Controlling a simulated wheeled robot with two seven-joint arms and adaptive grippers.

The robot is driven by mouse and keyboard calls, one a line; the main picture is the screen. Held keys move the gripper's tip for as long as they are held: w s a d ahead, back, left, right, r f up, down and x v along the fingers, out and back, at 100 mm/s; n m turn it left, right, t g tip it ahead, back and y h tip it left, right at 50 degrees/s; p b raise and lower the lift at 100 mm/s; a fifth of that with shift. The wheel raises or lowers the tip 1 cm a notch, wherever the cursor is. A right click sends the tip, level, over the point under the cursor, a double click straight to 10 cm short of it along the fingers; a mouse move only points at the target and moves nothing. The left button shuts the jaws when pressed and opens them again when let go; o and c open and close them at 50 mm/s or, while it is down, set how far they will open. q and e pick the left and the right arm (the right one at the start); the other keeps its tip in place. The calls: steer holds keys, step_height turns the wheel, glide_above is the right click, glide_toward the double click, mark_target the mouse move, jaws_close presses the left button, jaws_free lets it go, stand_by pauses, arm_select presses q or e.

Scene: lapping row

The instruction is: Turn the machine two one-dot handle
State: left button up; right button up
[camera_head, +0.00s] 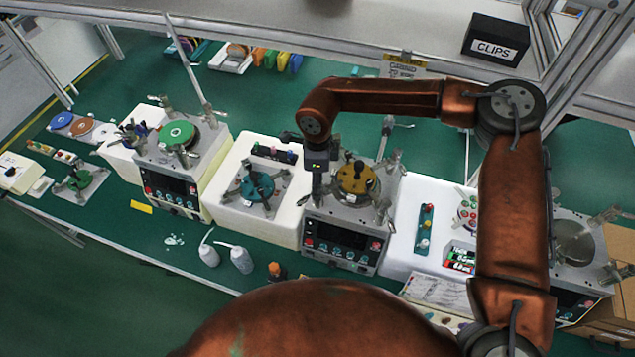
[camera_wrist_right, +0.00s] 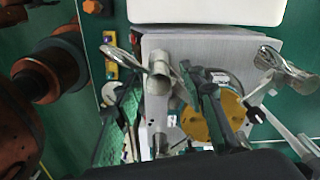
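The middle machine (camera_head: 340,243) has a grey top, a yellow-brown round plate (camera_head: 357,178) and a dark front panel. Metal handles stand around the plate, one at its back right (camera_head: 385,138). No dot marks can be read. My right gripper (camera_head: 317,192) points down at the plate's left side. In the right wrist view its fingers (camera_wrist_right: 160,78) are apart, with a metal handle (camera_wrist_right: 157,82) showing between them; contact cannot be told. Another handle (camera_wrist_right: 288,70) is at the right, and the yellow plate (camera_wrist_right: 222,118) is partly behind a finger. My left gripper is not in view.
A machine with a green plate (camera_head: 178,133) stands to the left, another machine (camera_head: 575,242) to the right. A white stand with a teal fixture (camera_head: 256,187) is left of the middle machine. White bottles (camera_head: 241,260) stand in front. A CLIPS box (camera_head: 496,40) sits on the shelf.

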steer(key=shift+w+f, duration=0.2)
steer(key=shift+f, duration=0.2)
steer(key=shift+s+f, duration=0.1)
steer(key=shift+s, duration=0.3)
steer(key=shift+w, duration=0.15)
steer(key=shift+c, duration=1.1)
jaws_close()
